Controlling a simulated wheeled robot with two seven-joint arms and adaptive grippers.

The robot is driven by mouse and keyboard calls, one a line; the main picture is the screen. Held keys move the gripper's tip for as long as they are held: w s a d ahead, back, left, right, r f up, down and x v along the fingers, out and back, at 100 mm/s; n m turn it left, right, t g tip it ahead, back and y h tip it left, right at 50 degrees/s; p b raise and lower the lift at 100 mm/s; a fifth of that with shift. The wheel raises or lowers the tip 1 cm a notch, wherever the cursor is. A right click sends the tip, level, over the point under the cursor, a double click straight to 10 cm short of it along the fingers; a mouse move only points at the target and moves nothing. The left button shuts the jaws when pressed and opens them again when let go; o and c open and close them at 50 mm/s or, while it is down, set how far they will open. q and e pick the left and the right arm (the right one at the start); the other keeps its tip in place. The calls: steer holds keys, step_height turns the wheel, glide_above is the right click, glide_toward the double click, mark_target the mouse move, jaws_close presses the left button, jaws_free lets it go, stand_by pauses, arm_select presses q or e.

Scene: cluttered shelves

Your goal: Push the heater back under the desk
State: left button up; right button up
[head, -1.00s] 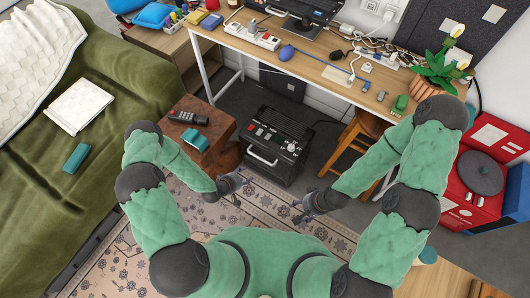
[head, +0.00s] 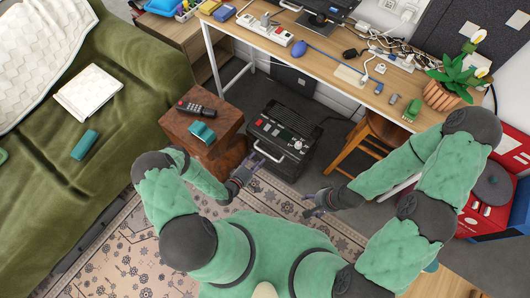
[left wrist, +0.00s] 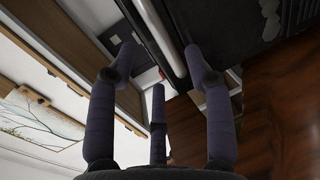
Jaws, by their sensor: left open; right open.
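The heater (head: 288,132), a black box with knobs and switches on top and a silver front handle (head: 270,152), stands on the floor at the front edge of the desk (head: 335,62). My left gripper (head: 252,170) is open and empty just in front of the heater's handle side. In the left wrist view its spread fingers (left wrist: 155,66) are close to the heater's dark front (left wrist: 235,25) and the silver bar; contact cannot be told. My right gripper (head: 313,203) is open and empty above the rug, in front and to the right of the heater.
A wooden block table (head: 217,158) with a remote and a teal object stands close left of the heater. A wooden stool (head: 372,140) is to its right. A dark panel (head: 293,82) leans under the desk at the back. A cable lies behind the heater on the right.

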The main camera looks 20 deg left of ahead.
mark_target(264, 153)
arm_select(q)
steer(key=b+x, duration=0.1)
steer(key=x, duration=0.6)
steer(key=shift+b, duration=0.35)
jaws_close()
